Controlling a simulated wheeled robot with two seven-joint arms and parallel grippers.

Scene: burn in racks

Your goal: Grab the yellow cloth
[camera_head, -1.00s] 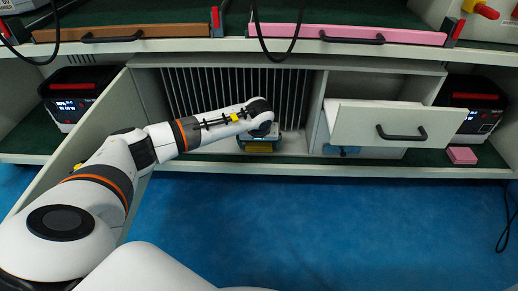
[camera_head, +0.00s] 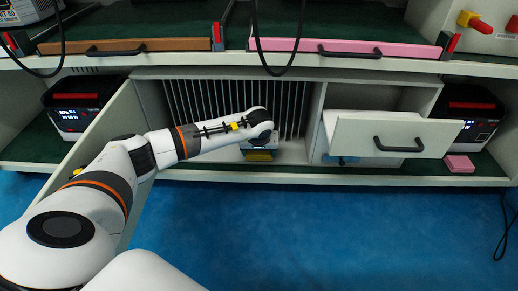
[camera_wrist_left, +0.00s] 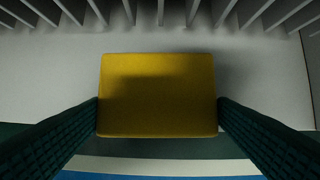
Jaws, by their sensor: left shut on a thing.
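The yellow cloth (camera_wrist_left: 158,95) looks like a flat folded block in the left wrist view, lying between the two dark ridged fingers of my left gripper (camera_wrist_left: 158,115). Both fingers touch its side edges, and the gripper is shut on it. In the head view a strip of the yellow cloth (camera_head: 260,156) shows in the cabinet's open compartment, below my left wrist. My left gripper (camera_head: 259,148) is mostly hidden there by the wrist. My right gripper is not in view.
Vertical slats (camera_head: 200,100) line the compartment's back. An opened drawer (camera_head: 365,135) juts out to the right. An open door (camera_head: 100,135) stands at the left. A pink block (camera_head: 459,164) lies on the lower shelf at right. The blue floor (camera_head: 330,225) in front is clear.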

